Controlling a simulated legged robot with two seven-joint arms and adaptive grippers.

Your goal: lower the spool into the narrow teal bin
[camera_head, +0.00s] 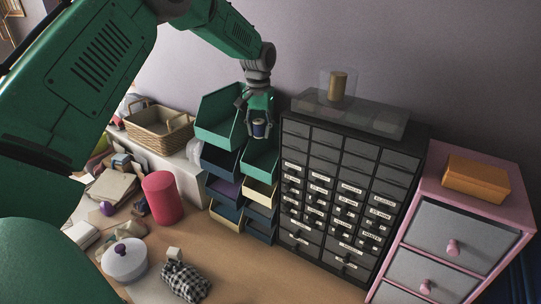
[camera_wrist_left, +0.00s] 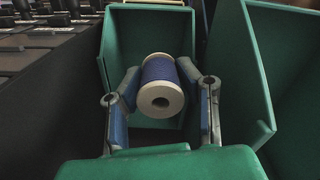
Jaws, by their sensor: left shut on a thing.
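The spool (camera_wrist_left: 163,88) has blue-purple thread and pale ends with a hole. My left gripper (camera_wrist_left: 160,72) is shut on it, one finger on each side. In the head view my left gripper (camera_head: 259,123) points down with the spool (camera_head: 259,130) between its fingers, above the narrow teal bin (camera_head: 261,161). In the wrist view the narrow teal bin (camera_wrist_left: 115,32) lies behind the spool, its walls to either side; its floor is partly hidden by the spool. I cannot tell whether the spool is below its rim. My right gripper is not in view.
A wider teal bin (camera_head: 218,119) stands beside the narrow one, its wall (camera_wrist_left: 257,70) close to my finger. A dark drawer cabinet (camera_head: 333,197) with a clear case (camera_head: 388,123) on top stands right. Other stacked bins (camera_head: 222,188) sit below. The wall is close behind.

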